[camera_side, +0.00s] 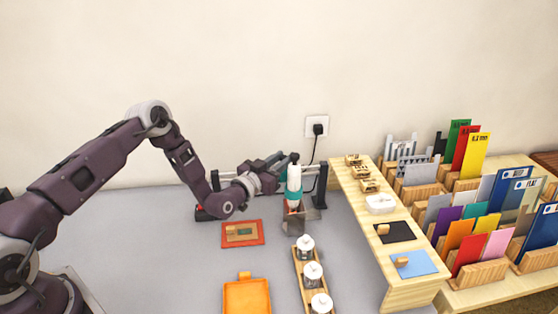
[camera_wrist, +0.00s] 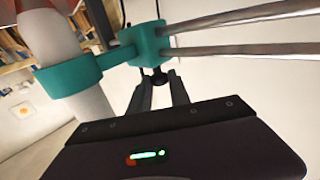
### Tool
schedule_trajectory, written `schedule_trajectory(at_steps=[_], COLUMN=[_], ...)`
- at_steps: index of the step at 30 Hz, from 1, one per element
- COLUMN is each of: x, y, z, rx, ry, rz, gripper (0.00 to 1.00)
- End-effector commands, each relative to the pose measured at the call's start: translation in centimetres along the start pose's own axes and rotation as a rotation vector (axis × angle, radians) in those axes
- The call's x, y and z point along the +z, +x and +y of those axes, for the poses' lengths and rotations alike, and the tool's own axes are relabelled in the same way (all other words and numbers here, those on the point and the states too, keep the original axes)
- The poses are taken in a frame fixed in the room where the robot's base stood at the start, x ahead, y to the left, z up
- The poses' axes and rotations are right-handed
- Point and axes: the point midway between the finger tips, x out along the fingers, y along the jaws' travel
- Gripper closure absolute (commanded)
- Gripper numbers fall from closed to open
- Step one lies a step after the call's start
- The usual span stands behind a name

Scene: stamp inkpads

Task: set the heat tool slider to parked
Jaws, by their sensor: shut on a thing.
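The heat tool (camera_side: 294,180) is white with a teal collar and stands upright over a small grey metal tray (camera_side: 311,214) at the back of the table. A black cord runs from it up to the wall socket. In the wrist view its teal clamp (camera_wrist: 147,45) rides on two metal rails (camera_wrist: 240,32), with the white tool body (camera_wrist: 92,104) at the left. My gripper (camera_wrist: 160,88) is shut on a small part under the teal clamp, probably the slider's knob. The knob is mostly hidden between the fingers. In the side view my gripper (camera_side: 279,168) is beside the tool.
An orange-framed pad (camera_side: 260,241) and an orange tray (camera_side: 229,298) lie in front. A wooden rack with several lidded jars (camera_side: 313,274) stands right of them. A wooden shelf (camera_side: 345,187) and card racks fill the right side. Dark rail posts (camera_side: 321,186) stand close to the tool.

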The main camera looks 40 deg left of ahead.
Motion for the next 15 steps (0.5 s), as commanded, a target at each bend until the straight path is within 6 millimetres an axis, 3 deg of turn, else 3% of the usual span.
schedule_trajectory(at_steps=[1, 2, 5, 15], x=[-0.17, -0.18, -0.17, -0.04], y=[0.07, 0.08, 0.06, -0.62], z=[0.55, 0.57, 0.51, 0.33], rx=[0.011, 0.012, 0.011, 0.008], ry=[-0.003, -0.003, -0.003, -0.002], rz=[0.003, 0.003, 0.003, 0.0], gripper=[1.0, 0.75, 0.57, 0.57])
